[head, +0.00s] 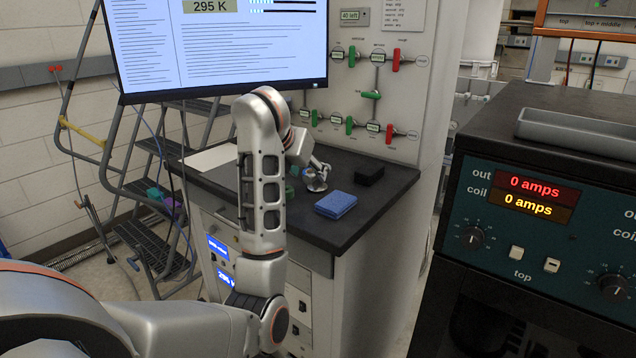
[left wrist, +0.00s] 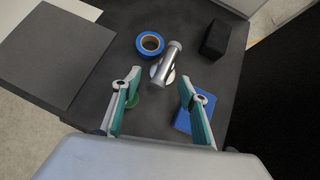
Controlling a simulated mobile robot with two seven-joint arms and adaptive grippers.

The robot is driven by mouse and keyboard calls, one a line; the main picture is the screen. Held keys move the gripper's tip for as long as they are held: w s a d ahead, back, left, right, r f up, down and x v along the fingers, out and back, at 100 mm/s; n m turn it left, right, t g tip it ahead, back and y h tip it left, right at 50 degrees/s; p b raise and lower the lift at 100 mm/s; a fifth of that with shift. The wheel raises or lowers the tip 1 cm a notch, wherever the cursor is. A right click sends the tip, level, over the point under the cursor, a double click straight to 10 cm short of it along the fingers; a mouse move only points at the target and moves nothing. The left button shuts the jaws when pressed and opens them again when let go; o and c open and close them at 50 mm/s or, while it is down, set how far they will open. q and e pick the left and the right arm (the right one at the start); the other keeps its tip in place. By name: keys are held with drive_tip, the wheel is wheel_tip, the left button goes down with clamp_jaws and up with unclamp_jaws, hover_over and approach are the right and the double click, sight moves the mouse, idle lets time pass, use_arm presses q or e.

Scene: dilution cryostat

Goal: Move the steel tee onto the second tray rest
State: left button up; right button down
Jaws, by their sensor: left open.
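The steel tee (left wrist: 168,63), a shiny grey cylinder with a round flange under it, lies on the dark bench top just beyond my fingertips in the left wrist view. My left gripper (left wrist: 159,77) is open, its teal-padded fingers spread apart with nothing between the pads. In the head view the left gripper (head: 318,174) hangs low over the bench, and a small shiny part there is too small to separate clearly from it. My right gripper is not in view. I cannot tell which surface is the second tray rest.
A blue tape roll (left wrist: 150,43) sits beside the tee. A black block (head: 369,175) and blue pad (head: 336,204) lie on the bench (head: 385,197). A green item (left wrist: 133,97) is partly behind a finger. A grey tray (head: 575,133) tops the right-hand instrument.

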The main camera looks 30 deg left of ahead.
sight(313, 172)
use_arm(q)
drive_tip(key=shift+w+f, duration=0.65)
drive_tip(key=shift+w, duration=0.35)
drive_tip(key=shift+w+f, duration=0.65)
drive_tip(key=shift+w, duration=0.3)
drive_tip(key=shift+w+a+f, duration=0.15)
drive_tip(key=shift+w+f, duration=0.3)
clamp_jaws()
